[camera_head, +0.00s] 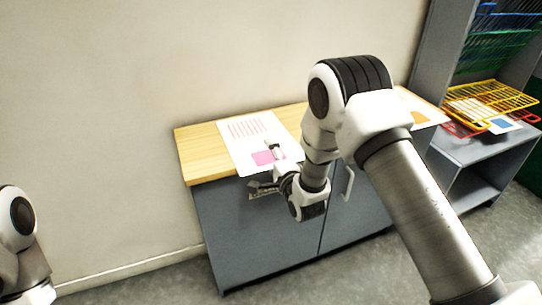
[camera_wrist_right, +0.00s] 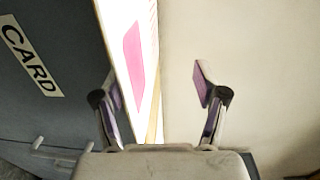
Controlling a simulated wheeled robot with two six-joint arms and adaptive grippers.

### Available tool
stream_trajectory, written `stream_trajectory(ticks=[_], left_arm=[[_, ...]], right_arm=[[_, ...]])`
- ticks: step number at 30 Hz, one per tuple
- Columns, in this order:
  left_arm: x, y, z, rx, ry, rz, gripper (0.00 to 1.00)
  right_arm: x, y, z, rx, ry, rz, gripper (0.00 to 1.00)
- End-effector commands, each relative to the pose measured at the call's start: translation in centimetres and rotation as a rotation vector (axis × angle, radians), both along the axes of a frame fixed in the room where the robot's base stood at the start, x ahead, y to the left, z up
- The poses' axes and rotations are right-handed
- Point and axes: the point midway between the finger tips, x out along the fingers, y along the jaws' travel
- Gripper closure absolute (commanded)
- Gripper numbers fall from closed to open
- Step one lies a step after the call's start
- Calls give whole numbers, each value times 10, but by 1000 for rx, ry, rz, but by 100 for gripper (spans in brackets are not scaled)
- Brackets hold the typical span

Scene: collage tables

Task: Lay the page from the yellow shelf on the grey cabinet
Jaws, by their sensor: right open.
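A white page (camera_head: 250,130) with red lines and a pink square lies on the light wooden top of the grey cabinet (camera_head: 200,158), reaching its front edge. My right gripper (camera_head: 268,168) is at that front edge, by the pink end of the page. In the right wrist view my right gripper (camera_wrist_right: 155,85) is open, with the page (camera_wrist_right: 135,60) showing between its fingers; I cannot tell if they touch it. The yellow wire shelf (camera_head: 510,94) is at the right, with a paper with lines (camera_head: 468,110) in or under it. My left gripper is not in view.
Another page with an orange patch (camera_head: 420,113) lies at the cabinet top's right end, partly behind my right arm. The cabinet front carries a CARD label (camera_wrist_right: 30,55). A grey rack (camera_head: 480,150) with coloured wire shelves stands at the right. A plain wall is behind.

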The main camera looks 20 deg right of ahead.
Motion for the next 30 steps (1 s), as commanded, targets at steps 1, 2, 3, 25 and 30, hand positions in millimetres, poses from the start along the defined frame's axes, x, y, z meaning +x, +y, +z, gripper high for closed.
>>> stream_trajectory(ticks=[1, 2, 3, 25, 30], left_arm=[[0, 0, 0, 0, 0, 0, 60], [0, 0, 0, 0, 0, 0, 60], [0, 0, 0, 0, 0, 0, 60], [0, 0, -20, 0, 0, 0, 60], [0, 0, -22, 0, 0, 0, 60]], right_arm=[[0, 0, 0, 0, 0, 0, 25], [0, 0, 0, 0, 0, 0, 25], [0, 0, 0, 0, 0, 0, 25], [0, 0, -27, 0, 0, 0, 25], [0, 0, -30, 0, 0, 0, 25]])
